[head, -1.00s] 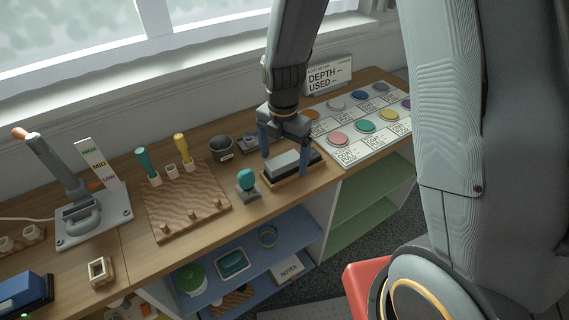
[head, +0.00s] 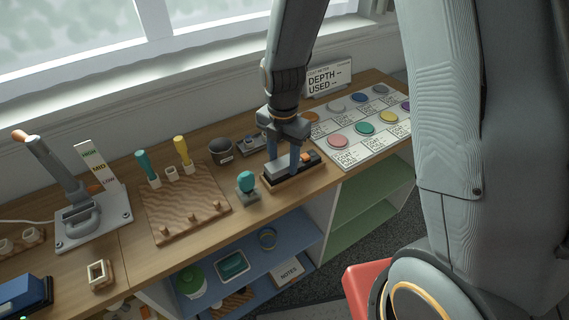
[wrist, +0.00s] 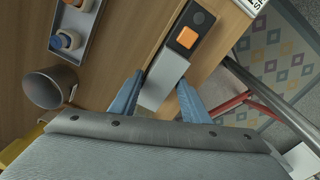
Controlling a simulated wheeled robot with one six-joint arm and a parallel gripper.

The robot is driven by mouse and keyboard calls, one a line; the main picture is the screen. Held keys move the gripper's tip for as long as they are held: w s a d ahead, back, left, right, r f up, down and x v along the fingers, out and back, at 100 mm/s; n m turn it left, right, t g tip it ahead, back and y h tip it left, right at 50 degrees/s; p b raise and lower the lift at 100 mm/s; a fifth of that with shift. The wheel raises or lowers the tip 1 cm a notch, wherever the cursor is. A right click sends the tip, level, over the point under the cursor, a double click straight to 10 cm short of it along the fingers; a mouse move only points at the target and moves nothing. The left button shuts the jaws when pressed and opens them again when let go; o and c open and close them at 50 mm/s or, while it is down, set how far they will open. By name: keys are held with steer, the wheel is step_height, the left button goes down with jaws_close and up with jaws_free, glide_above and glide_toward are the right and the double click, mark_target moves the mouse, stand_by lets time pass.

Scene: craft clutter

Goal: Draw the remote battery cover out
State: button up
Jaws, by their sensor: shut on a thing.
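The remote is a dark body with an orange block near its far end (wrist: 197,22); it also shows on the wooden bench in the head view (head: 316,158). The light grey battery cover (wrist: 163,78) lies over the near part of the remote, leaving the orange part bare. In the head view the cover (head: 277,165) is partly hidden by a finger. My gripper (wrist: 160,88) is shut on the cover, one blue finger on each side of it. It also shows from above in the head view (head: 282,158).
A teal-knobbed stamp (head: 247,183) stands just left of the remote, and a dark cup (head: 221,152) behind it. A small tray (wrist: 75,27) with round items is nearby. A card with coloured discs (head: 343,154) lies to the right. The bench's front edge is close.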

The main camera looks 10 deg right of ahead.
mark_target(283, 162)
steer(key=shift+r, duration=0.15)
jaws_close()
steer(key=shift+r+p, duration=0.15)
steer(key=shift+p, duration=0.15)
steer(key=shift+r+p, duration=0.4)
steer(key=shift+r+p, duration=2.05)
steer(key=shift+r, duration=0.6)
